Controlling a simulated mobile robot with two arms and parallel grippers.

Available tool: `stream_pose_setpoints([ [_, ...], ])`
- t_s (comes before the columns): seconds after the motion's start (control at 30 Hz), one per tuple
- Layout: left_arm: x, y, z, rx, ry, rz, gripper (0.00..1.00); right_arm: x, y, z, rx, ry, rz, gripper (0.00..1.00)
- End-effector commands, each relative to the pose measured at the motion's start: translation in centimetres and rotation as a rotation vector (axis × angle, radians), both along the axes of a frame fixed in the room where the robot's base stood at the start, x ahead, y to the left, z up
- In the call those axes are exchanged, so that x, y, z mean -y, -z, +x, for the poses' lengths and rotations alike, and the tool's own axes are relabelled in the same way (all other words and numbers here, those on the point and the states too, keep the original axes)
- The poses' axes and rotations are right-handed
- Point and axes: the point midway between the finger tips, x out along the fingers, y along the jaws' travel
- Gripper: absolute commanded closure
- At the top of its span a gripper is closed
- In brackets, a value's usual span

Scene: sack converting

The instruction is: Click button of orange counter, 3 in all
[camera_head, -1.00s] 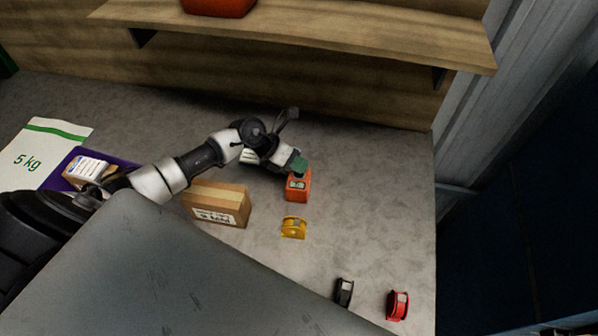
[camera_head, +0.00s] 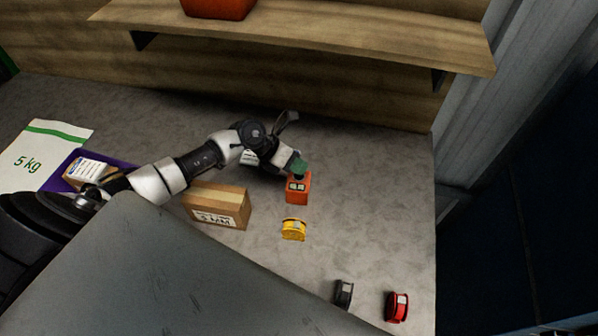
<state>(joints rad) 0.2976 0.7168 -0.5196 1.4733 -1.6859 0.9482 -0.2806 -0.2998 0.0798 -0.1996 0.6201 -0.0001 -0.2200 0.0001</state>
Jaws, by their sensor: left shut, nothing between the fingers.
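The orange counter (camera_head: 298,190) stands on the grey table, with a small light display on the side facing me. My left gripper (camera_head: 299,168) is shut and empty, pointing down over the top of the counter. Its greenish fingertips sit at a dark part on the counter's top, which they largely hide. I cannot tell whether the button is pressed down or only touched. My right gripper is not in view.
A yellow tape roll (camera_head: 293,229) lies just in front of the counter, and a cardboard box (camera_head: 217,204) stands left of it. Black (camera_head: 343,293) and red (camera_head: 397,306) rolls lie front right. A wooden shelf (camera_head: 300,32) overhangs the back.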

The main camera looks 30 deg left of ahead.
Motion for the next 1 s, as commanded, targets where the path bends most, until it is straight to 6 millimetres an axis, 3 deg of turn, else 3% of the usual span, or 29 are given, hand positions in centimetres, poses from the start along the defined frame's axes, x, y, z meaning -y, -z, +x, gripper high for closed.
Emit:
stream_pose_setpoints([
  [0.1,0.0,-1.0,0.0,0.001,-0.001,0.000,1.00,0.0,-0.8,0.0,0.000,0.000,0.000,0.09],
  [0.57,0.0,-1.4,0.1,0.003,-0.001,-0.001,1.00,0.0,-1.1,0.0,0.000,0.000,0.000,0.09],
  [1.0,0.0,-5.8,0.1,0.004,0.000,-0.001,1.00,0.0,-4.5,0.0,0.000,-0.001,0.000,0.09],
])
